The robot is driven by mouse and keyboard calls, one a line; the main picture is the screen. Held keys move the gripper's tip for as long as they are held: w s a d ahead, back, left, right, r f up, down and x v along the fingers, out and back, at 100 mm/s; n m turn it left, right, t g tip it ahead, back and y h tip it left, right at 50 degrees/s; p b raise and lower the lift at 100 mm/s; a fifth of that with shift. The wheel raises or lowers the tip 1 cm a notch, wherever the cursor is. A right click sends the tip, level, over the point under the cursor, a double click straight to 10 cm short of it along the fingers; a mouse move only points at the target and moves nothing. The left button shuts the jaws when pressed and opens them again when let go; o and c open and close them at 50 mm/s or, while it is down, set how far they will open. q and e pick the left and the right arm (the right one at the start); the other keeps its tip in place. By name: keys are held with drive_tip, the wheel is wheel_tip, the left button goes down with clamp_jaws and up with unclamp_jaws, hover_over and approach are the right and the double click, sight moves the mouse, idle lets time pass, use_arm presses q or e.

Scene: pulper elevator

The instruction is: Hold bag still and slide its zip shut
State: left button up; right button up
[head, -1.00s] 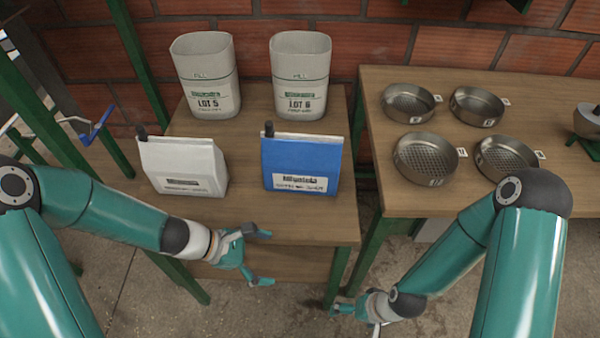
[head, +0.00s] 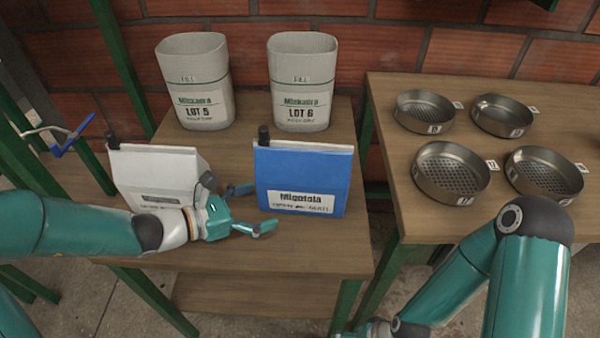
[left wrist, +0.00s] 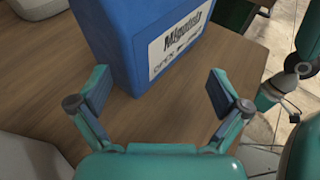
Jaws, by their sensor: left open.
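A blue bag (head: 303,178) with a white label stands upright on the small wooden table. A dark zip slider (head: 264,135) sits at the left end of its top edge. A white bag (head: 157,172) with its own dark slider (head: 113,142) stands to the left, its lower part hidden by my left arm. My left gripper (head: 254,208) is open and empty, just left of and in front of the blue bag. In the left wrist view the blue bag (left wrist: 140,40) stands ahead, beyond the spread fingers (left wrist: 158,92). My right gripper is mostly cut off at the bottom of the head view.
Two tall bins, LOT 5 (head: 193,85) and LOT 6 (head: 301,85), stand behind the bags. Several round metal sieves (head: 451,172) lie on the right table (head: 418,215). A gap separates the tables. The small table's front right (head: 325,250) is clear.

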sight(298, 195)
use_arm(q)
drive_tip(key=b+x, duration=0.3)
drive_tip(key=x, duration=0.5)
drive_tip(key=shift+w+d+f+b, duration=0.15)
drive_tip(key=shift+d+f+b, duration=0.05)
drive_tip(key=shift+f+b, duration=0.1)
drive_tip(key=shift+w+d, duration=0.35)
drive_tip(key=shift+d, duration=0.15)
drive_tip(key=c, duration=1.4)
